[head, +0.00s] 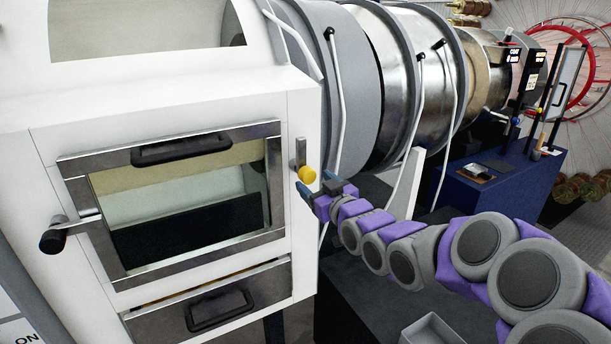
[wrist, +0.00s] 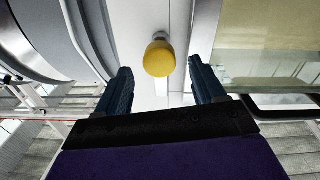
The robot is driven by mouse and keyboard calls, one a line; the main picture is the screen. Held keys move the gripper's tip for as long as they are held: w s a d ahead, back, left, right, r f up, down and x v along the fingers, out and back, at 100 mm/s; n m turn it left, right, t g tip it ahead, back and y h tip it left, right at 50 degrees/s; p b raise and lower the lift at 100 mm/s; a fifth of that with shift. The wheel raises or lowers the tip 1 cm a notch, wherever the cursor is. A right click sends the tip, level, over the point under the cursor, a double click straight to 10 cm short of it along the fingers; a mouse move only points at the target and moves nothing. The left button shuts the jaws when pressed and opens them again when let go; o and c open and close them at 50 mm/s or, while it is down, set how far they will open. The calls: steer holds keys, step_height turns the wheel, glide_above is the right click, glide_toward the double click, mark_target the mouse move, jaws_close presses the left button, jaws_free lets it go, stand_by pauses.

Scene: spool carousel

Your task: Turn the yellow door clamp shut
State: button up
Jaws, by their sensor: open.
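The yellow door clamp (head: 307,174) is a yellow knob on a metal bracket. It is on the white cabinet front, just right of the framed window door (head: 180,205). In the wrist view the yellow knob (wrist: 159,58) is ahead of my gripper, centred between the lines of its two fingers. My gripper (head: 318,188) is open and empty, just below and right of the knob in the head view. Its dark blue fingers (wrist: 160,82) stand apart on either side in the wrist view. I see no contact between fingers and knob.
A black-handled lever (head: 54,240) sticks out at the door's left edge. A drawer with a dark handle (head: 220,310) is below the door. Large metal drums (head: 345,85) with white curved bars stand close at right. A blue cabinet (head: 515,185) stands farther right.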

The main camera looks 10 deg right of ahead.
mark_target(310, 178)
steer(key=shift+b+x, duration=0.3)
steer(key=shift+x, duration=2.8)
jaws_close()
